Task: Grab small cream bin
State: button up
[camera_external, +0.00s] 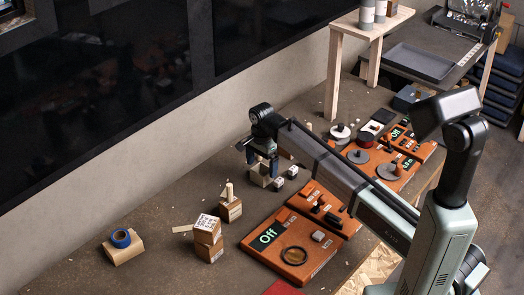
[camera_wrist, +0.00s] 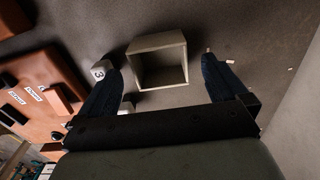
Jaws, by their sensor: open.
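The small cream bin (camera_wrist: 157,42) is an open square box standing on the dark table, its opening facing the wrist camera. In the external view the bin (camera_external: 258,180) is partly hidden behind my gripper. My gripper (camera_external: 262,164) is open just above it. In the wrist view the two dark fingers of my gripper (camera_wrist: 160,62) reach out on either side of the bin, with a gap on each side. Nothing is held.
White number cubes (camera_wrist: 103,71) lie close to the left finger. An orange panel (camera_external: 290,245) is nearby. Wooden blocks (camera_external: 208,238) and a blue tape roll (camera_external: 121,237) on a wooden piece stand toward the front left. A wooden shelf stand (camera_external: 334,75) is behind.

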aim_at(262, 172)
jog(key=shift+f, duration=1.95)
jog(key=shift+c, duration=0.4)
jog(key=c, duration=1)
jog(key=shift+o, duration=0.2)
